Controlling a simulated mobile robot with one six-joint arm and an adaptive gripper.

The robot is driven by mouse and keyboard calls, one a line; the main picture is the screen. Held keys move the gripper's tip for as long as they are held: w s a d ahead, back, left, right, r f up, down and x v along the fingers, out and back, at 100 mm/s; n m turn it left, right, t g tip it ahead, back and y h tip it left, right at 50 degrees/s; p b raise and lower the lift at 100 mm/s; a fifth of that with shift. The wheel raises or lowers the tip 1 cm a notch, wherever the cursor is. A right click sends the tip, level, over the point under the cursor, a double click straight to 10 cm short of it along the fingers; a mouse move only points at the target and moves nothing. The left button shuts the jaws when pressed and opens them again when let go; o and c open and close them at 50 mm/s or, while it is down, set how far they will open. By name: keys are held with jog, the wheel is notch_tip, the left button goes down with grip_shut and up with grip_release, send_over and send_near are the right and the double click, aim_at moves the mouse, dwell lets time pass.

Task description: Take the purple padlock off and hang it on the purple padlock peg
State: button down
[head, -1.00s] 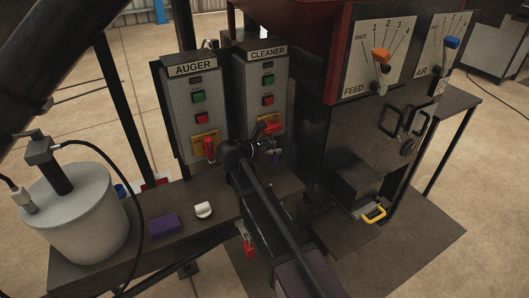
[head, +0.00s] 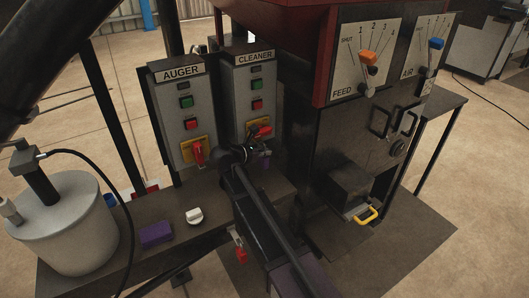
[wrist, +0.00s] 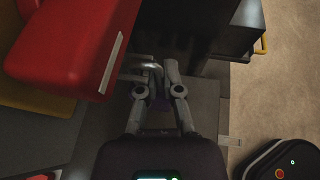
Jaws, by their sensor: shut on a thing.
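The purple padlock (head: 265,160) is a small dark purple shape below the red switch handle (head: 260,131) of the CLEANER box, mostly hidden by my arm. My gripper (head: 254,152) is at that handle. In the wrist view, my gripper (wrist: 158,84) is shut on the padlock, whose purple body (wrist: 158,101) shows dimly between the fingers. A grey metal bar (wrist: 136,72) runs from the fingers towards the large red handle (wrist: 75,45). I cannot tell whether the shackle still passes through the handle. I cannot make out a purple peg.
The AUGER box (head: 180,110) with its red handle stands to the left. The bench holds a purple block (head: 156,235), a white knob (head: 194,215) and a grey canister (head: 68,222). A red item (head: 240,256) hangs below the bench edge.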

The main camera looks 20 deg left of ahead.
jog(key=c, duration=0.7)
grip_release()
jog(key=shift+s, duration=0.1)
jog(key=p+v, duration=0.5)
jog(key=v, duration=0.8)
jog(key=shift+w+d+f+m+g+y+p, duration=0.25)
jog(key=shift+d+f+m+g+p, duration=1)
jog(key=shift+d+m, duration=3.5)
jog(key=shift+w+d+f+m+g+y+p, duration=0.1)
jog(key=shift+d+f+m+g+y+p, duration=0.35)
jog(key=shift+d+m+g, duration=4.3)
jog(key=shift+w+d+f+m+t+y+p, duration=0.15)
jog(key=shift+d+f+m+t+y+p, duration=0.55)
jog(key=shift+d, duration=8.15)
jog(key=shift+f+t+h, duration=0.1)
jog(key=shift+t+h, duration=0.2)
